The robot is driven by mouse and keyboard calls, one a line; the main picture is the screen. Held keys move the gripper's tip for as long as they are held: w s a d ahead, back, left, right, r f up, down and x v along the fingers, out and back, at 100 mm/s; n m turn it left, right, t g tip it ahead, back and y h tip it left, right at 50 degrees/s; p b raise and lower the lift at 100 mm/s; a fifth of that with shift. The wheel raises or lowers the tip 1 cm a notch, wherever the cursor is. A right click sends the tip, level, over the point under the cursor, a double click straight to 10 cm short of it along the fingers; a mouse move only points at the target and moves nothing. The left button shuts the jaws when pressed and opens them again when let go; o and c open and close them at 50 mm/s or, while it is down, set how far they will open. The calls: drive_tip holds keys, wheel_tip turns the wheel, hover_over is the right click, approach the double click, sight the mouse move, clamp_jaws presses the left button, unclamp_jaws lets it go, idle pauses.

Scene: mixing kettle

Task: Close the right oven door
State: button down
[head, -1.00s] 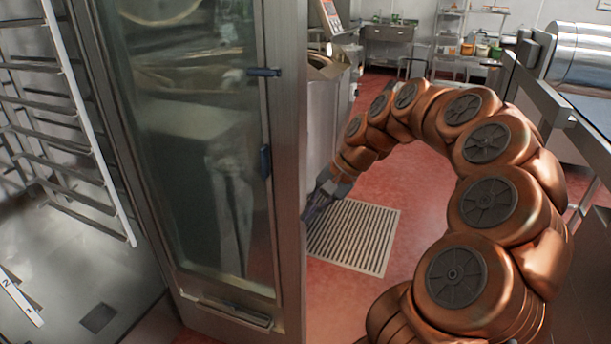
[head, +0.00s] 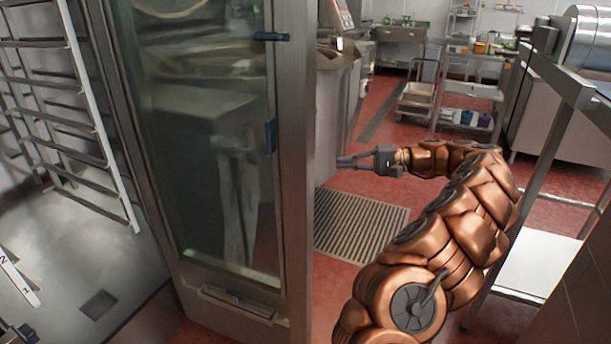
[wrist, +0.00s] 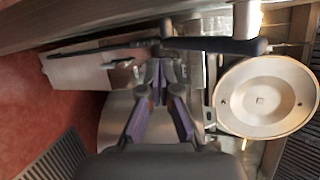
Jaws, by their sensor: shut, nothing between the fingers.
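The tall oven door (head: 294,180), a steel frame around a large glass pane (head: 205,150), stands open in the head view. Small blue-black fittings (head: 271,136) sit along its inner side. My gripper (head: 340,162) is just right of the door's free edge in the picture, with its fingers pointing left. The fingers are together and hold nothing. I cannot tell how far it is from the door in depth. In the wrist view my gripper (wrist: 158,92) points toward a dark bar (wrist: 205,46) that I cannot identify. The door's outer face is hidden.
A rack (head: 60,110) stands at the left. A floor grate (head: 360,228) lies below my gripper. Steel equipment (head: 336,110) stands behind the door. A steel table frame (head: 555,125) is at the right, and a cart (head: 415,102) is farther back. Red floor is clear between them.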

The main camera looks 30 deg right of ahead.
sight(309, 164)
drive_tip(key=shift+n+t+y, duration=0.3)
drive_tip(key=shift+n+t, duration=0.4)
drive_tip(key=shift+n, duration=0.1)
drive_tip(key=shift+w+a+r+b, duration=0.1)
drive_tip(key=shift+w+a+b, duration=0.45)
drive_tip(key=shift+a, duration=0.85)
drive_tip(key=shift+w+a+f+b, duration=0.1)
drive_tip(key=shift+w+a+b, duration=0.1)
drive_tip(key=shift+w+a, duration=0.9)
drive_tip(key=shift+w+a+r+b, duration=0.1)
drive_tip(key=shift+w+a+b, duration=0.35)
drive_tip(key=shift+a, duration=1.2)
